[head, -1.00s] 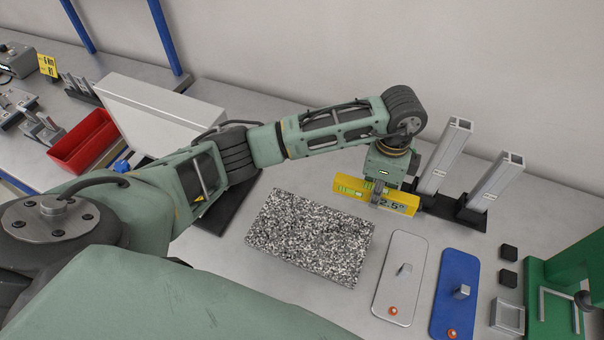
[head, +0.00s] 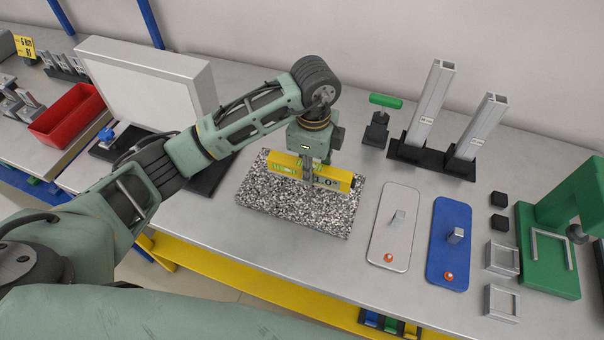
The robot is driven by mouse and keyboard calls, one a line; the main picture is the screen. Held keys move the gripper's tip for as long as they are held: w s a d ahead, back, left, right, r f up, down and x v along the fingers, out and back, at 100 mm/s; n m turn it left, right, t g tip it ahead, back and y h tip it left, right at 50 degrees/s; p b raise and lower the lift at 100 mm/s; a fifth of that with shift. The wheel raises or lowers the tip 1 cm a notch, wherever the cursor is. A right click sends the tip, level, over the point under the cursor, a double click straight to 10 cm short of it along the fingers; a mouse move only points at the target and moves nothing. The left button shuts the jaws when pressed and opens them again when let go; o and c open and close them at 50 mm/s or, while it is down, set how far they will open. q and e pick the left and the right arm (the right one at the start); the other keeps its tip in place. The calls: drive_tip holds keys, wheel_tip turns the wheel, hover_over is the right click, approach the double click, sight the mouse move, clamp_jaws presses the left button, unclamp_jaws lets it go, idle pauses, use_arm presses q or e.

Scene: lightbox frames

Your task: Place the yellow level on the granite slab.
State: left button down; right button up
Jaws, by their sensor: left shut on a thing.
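The yellow level (head: 334,180) is a short bar with a green vial, seen in the head view over the back part of the granite slab (head: 290,213). The slab is speckled black and white and lies flat on the grey bench. My left gripper (head: 309,176) points down and is shut on the level near its middle. Whether the level touches the slab or hangs just above it, I cannot tell. My right gripper is not in view.
Two upright metal profiles (head: 429,103) on black bases and a green-handled tool (head: 384,103) stand behind right. A white plate (head: 396,225), a blue plate (head: 451,238) and a green press (head: 555,245) are to the right. A red bin (head: 67,117) is at left.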

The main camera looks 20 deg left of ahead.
sight(303, 187)
use_arm(q)
drive_tip(key=shift+w+a+f, duration=0.15)
drive_tip(key=shift+a+f, duration=0.1)
drive_tip(key=shift+a, duration=0.25)
drive_tip(key=shift+w+a+f, duration=0.1)
drive_tip(key=shift+a+f, duration=0.15)
drive_tip(key=shift+a, duration=0.2)
drive_tip(key=shift+a+f+p, duration=0.1)
drive_tip(key=shift+f+p, duration=0.15)
drive_tip(key=shift+p, duration=0.05)
wheel_tip(303, 187, down, 3)
drive_tip(key=shift+f+p, duration=0.15)
drive_tip(key=shift+p, duration=0.55)
drive_tip(key=shift+f, duration=0.25)
drive_tip(key=shift+f, duration=0.2)
drive_tip(key=c, duration=1.5)
unclamp_jaws()
drive_tip(key=shift+o, duration=0.2)
